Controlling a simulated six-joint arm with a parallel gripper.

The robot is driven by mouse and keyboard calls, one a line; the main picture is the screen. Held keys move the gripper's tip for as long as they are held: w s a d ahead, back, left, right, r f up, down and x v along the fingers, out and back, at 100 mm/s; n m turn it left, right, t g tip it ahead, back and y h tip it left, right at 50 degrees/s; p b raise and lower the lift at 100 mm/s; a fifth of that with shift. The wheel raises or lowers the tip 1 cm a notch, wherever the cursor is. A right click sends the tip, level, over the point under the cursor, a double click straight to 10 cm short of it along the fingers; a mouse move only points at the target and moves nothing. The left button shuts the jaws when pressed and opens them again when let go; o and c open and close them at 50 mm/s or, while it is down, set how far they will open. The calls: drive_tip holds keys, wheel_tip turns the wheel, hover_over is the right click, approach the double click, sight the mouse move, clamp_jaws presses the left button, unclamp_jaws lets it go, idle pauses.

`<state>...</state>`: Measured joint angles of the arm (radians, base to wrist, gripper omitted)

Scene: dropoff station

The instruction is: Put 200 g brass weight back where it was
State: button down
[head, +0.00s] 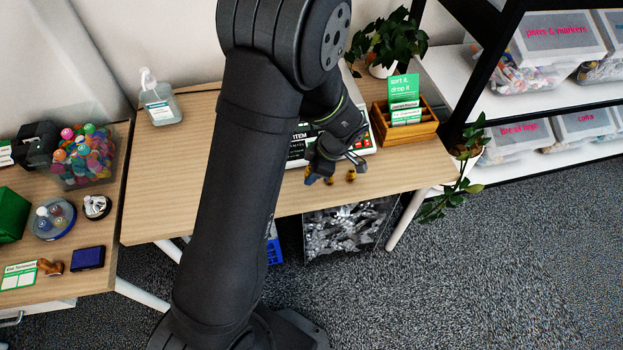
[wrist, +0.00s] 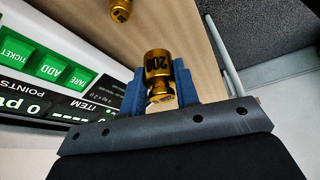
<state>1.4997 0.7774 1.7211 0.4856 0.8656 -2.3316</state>
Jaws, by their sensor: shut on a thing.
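The brass weight marked 200 (wrist: 158,66) is between the two blue fingertips of my gripper (wrist: 160,88) in the wrist view. My gripper is shut on it. In the head view my gripper (head: 319,177) is over the front part of the wooden table, and small brass pieces show around its fingers. Whether the held weight touches the table I cannot tell. Another brass weight (wrist: 121,10) stands on the table apart from my gripper in the wrist view. A brass weight also shows right of my gripper in the head view (head: 351,176).
A points device (wrist: 55,80) with green buttons is left of my gripper in the wrist view. A wooden card box (head: 418,133) and a potted plant (head: 388,45) stand behind on the right. The table's front edge is close.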

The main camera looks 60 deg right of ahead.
drive_tip(key=shift+w+f, duration=0.1)
drive_tip(key=shift+f, duration=1.95)
drive_tip(key=shift+f, duration=0.15)
drive_tip(key=c, duration=1.1)
unclamp_jaws()
drive_tip(key=v, duration=1.2)
drive_tip(key=shift+r, duration=0.2)
drive_tip(key=shift+f, duration=0.15)
